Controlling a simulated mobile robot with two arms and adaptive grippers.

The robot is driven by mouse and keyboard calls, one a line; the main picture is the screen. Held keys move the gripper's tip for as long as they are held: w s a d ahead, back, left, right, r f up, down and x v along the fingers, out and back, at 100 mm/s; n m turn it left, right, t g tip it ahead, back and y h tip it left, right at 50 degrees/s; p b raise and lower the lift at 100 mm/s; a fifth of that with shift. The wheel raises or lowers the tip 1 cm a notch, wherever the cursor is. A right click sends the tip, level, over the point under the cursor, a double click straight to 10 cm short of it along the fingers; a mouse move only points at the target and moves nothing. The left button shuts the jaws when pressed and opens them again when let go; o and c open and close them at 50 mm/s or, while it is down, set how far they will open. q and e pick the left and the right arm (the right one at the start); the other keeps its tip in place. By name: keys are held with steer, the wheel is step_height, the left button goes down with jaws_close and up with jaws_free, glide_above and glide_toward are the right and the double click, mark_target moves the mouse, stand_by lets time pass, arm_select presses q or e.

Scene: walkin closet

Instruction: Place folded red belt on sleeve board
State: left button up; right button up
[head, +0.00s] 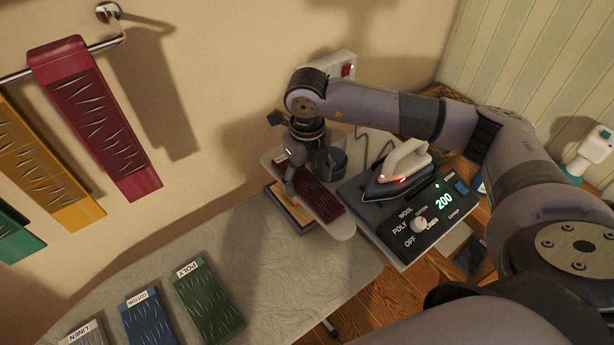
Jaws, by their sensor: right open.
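The sleeve board (341,229) is a narrow pale board with a rounded end, raised above the ironing board near the centre. A dark red item with slit marks, seemingly the folded red belt (318,196), lies along its top. My right gripper (291,184) points down at the belt's upper left part, open. Its fingers and wrist hide part of the belt and board, and I cannot tell whether they touch the belt. My left gripper is out of view.
Right of the sleeve board stands a control box (398,224) with an iron (398,172) on it. Green (208,300), blue (150,318) and grey labelled strips lie on the ironing board (275,290). Red (95,118), yellow (45,165) and green strips hang from the wall rail.

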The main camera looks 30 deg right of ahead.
mark_target(307, 183)
steer(key=shift+r, duration=0.2)
step_height(307, 183, up, 12)
steer(key=b, duration=0.2)
stand_by(0.3)
